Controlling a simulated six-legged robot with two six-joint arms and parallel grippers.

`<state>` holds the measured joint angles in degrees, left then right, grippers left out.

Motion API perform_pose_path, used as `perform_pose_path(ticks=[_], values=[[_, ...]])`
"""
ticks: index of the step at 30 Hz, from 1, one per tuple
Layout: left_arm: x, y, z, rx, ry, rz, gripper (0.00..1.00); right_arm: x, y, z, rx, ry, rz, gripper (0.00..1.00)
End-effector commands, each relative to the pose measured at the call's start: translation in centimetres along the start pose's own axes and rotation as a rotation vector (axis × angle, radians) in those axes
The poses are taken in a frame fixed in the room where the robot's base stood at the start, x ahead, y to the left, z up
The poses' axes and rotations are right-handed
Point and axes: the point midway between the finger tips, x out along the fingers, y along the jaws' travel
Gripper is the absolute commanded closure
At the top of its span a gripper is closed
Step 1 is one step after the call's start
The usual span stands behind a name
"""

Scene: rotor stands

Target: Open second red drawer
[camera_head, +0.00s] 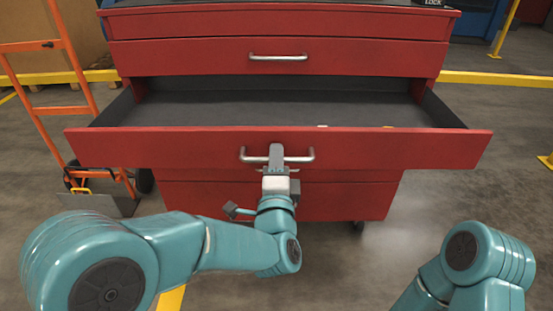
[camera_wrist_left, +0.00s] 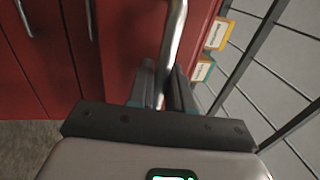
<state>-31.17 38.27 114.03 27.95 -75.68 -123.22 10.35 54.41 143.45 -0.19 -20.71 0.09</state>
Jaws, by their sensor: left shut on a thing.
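The red tool cabinet (camera_head: 280,22) stands in front of me. Its second red drawer (camera_head: 370,146) is pulled out toward me, with its dark interior showing. My left gripper (camera_head: 276,157) is shut on the drawer's silver handle (camera_head: 302,156), near the handle's middle. In the left wrist view the two fingers (camera_wrist_left: 161,88) lie on either side of the handle bar (camera_wrist_left: 174,40). Small light and yellowish items show just behind the drawer front. My right arm shows at the lower right, but its gripper is out of view.
The drawer above (camera_head: 200,58) is closed, and closed drawers lie below the open one. An orange hand truck (camera_head: 75,108) stands at the left. Yellow lines and rails cross the floor.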

Motion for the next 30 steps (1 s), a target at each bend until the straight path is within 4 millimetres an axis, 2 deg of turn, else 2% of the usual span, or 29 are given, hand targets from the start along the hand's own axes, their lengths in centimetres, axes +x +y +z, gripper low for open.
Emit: perform_pose_path(ticks=[10,11,12,23,26,30], values=[[0.4,0.2,-0.1,0.001,0.005,0.004,1.0,0.0,0.0,0.0,0.0,0.0,0.0,1.0],[0.4,0.2,-0.1,0.001,0.005,0.004,0.74,0.0,0.0,0.0,0.0,0.0,0.0,1.0],[0.4,0.2,-0.1,0.001,0.005,0.004,0.66,0.0,0.0,0.0,0.0,0.0,0.0,1.0],[-0.2,0.1,-0.1,0.001,0.003,0.004,0.66,-0.1,0.0,0.0,0.0,0.0,0.0,1.0],[-1.6,0.1,-0.1,0.002,0.005,0.006,0.66,-0.3,-0.1,0.1,-0.001,-0.001,0.0,1.0],[-5.0,0.0,-0.2,0.003,0.007,0.006,0.66,-0.7,-0.3,0.1,-0.004,-0.004,0.0,1.0]])
